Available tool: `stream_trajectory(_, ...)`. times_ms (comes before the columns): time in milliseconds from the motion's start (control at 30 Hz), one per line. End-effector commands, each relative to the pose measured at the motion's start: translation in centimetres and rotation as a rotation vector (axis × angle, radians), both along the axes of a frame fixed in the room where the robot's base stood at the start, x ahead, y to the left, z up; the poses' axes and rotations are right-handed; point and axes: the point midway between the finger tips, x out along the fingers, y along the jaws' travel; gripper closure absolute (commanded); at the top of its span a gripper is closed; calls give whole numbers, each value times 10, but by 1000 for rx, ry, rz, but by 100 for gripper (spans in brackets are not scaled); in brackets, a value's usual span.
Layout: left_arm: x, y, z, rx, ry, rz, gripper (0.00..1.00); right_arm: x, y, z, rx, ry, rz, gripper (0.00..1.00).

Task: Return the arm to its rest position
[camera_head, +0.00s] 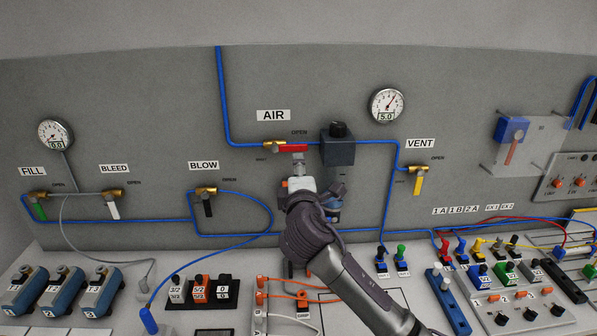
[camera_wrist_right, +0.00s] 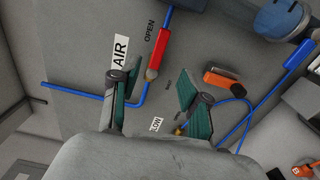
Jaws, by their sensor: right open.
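My right gripper (camera_head: 298,172) reaches up from the bottom right in the head view, in front of the panel just below the AIR valve. In the right wrist view its two teal-padded fingers (camera_wrist_right: 155,88) are spread apart with nothing held between them. The red AIR valve handle (camera_head: 291,149) lies level along the blue pipe, towards the OPEN label. In the wrist view the red handle (camera_wrist_right: 158,55) shows beyond the fingers; whether a finger touches it I cannot tell. My left arm is not in view.
A dark regulator block (camera_head: 338,148) is just right of the gripper. The BLOW valve (camera_head: 207,205) is to the left and the VENT valve (camera_head: 417,181) to the right. Below, the bench carries several hoses, fittings and blue cylinders (camera_head: 63,290).

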Motion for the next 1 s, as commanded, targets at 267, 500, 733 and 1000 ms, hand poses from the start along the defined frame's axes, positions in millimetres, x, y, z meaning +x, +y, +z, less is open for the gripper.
stream_trajectory(267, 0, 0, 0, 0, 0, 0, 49, -9, -7, -24, 65, 57, -11, 54)
stream_trajectory(500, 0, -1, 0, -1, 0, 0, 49, -88, -53, -149, 466, 382, -135, 54)
stream_trajectory(733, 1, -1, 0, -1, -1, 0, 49, -216, -105, -254, 857, 705, -385, 54)
stream_trajectory(1000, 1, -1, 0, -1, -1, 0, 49, -332, -140, -298, 1085, 907, -632, 54)
